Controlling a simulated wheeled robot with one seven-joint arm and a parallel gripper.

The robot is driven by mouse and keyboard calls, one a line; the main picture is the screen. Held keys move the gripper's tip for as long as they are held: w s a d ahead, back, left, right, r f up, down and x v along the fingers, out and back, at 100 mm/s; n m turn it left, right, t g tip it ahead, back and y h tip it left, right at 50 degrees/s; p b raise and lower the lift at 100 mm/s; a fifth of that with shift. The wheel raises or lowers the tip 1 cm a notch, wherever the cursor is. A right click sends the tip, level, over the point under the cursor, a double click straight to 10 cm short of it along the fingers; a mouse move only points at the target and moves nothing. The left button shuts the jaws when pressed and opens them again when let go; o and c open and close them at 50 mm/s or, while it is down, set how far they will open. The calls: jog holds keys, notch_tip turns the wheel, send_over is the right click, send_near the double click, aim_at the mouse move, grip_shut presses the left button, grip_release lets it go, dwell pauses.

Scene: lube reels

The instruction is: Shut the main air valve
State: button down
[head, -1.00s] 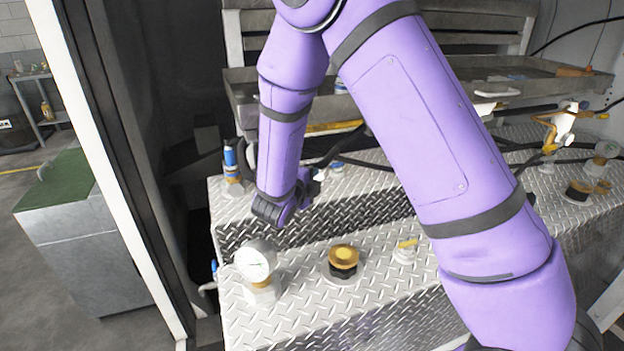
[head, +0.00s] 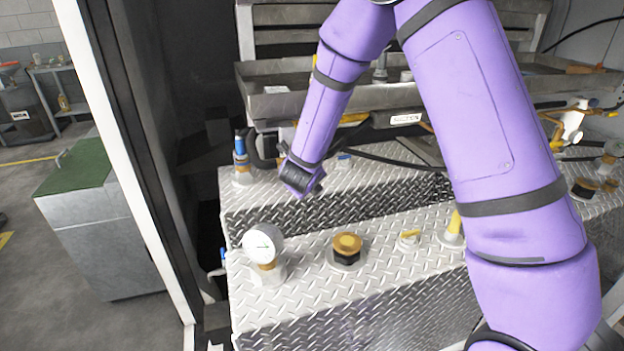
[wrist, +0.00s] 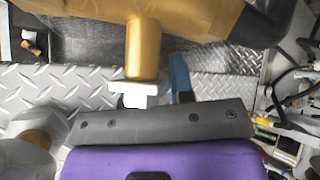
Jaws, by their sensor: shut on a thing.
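My gripper (head: 303,182) is above the back of the diamond-plate top in the head view. Its dark jaws are mostly hidden by my wrist there. In the wrist view, a blue handle-like piece (wrist: 180,76) stands up just beyond the dark bar of my gripper, and my gripper is shut on it as far as I can tell. A brass-coloured cylinder (wrist: 143,48) with a white block (wrist: 134,94) is right beside it. In the head view a small blue part (head: 343,160) shows just right of my gripper. I cannot tell which way the valve is set.
A blue-topped fitting (head: 241,160) stands left of my gripper. A round gauge (head: 263,245), a black fitting with a yellow cap (head: 346,247) and a yellow handle (head: 455,224) stand on the plate in front. A metal tray (head: 290,105) and black hoses lie behind.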

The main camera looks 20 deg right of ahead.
jog(key=shift+w+a+f+m+y, duration=0.15)
jog(key=shift+a+m+y, duration=0.4)
jog(key=shift+y, duration=0.4)
jog(key=shift+s+a+f+m+y, duration=0.15)
jog(key=shift+a+m+y, duration=0.4)
jog(key=shift+y, duration=0.35)
jog(key=shift+w+a+f+m+y, duration=0.15)
jog(key=shift+a+m+y, duration=0.35)
jog(key=shift+y, duration=0.45)
jog(key=shift+a, duration=0.2)
jog(key=c, duration=1)
grip_release()
jog(key=v, duration=1)
jog(key=shift+s+r, duration=0.25)
jog(key=shift+s, duration=0.05)
jog(key=shift+d, duration=0.15)
